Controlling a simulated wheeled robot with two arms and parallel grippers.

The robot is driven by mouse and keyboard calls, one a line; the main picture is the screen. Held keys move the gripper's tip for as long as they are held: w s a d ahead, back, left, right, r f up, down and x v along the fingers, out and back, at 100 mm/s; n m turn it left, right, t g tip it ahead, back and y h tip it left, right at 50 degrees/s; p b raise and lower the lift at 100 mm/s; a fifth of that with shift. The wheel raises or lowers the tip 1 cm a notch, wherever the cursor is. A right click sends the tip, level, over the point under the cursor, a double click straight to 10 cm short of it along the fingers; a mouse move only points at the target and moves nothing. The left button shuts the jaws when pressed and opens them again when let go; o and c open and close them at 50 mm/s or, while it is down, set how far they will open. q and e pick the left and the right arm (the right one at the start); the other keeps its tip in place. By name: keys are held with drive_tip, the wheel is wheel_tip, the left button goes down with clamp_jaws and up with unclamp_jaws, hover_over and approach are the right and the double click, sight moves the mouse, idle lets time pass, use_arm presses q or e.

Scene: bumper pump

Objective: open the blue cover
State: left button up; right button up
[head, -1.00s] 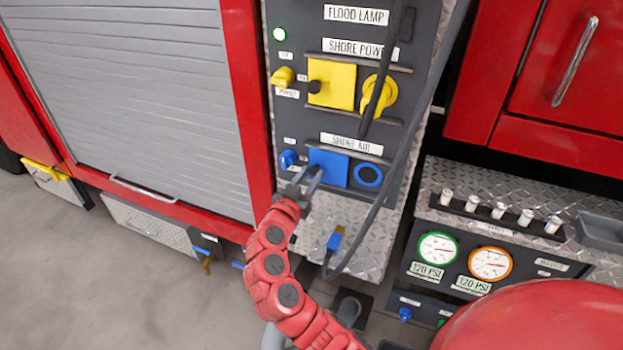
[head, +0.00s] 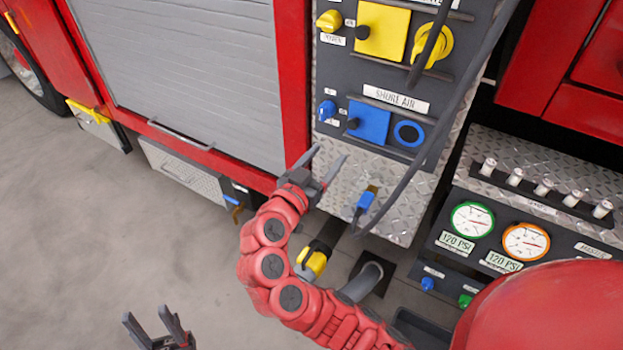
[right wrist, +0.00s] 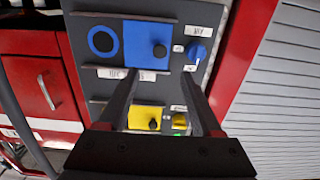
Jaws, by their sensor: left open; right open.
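The blue cover (head: 371,121) is a flat square with a black knob at its left edge, below the SHORE AIR label. It also shows in the right wrist view (right wrist: 143,42), upside down. A blue ring with a dark middle (head: 409,133) sits uncovered just right of the cover in the head view. My right gripper (head: 330,155) is open and empty, below and left of the cover, apart from it. Its fingers (right wrist: 159,74) point toward the panel in the right wrist view. My left gripper (head: 147,313) is open and empty over the floor at the bottom left.
A blue switch (head: 327,110) is left of the cover. A yellow cover (head: 382,32) and yellow plug (head: 432,45) are above. A dark cable hangs over the panel's right side, near a blue connector (head: 366,200). Gauges (head: 472,219) stand at right. Floor at left is clear.

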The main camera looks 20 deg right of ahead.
drive_tip(key=v, duration=0.6)
drive_tip(key=shift+b, duration=0.35)
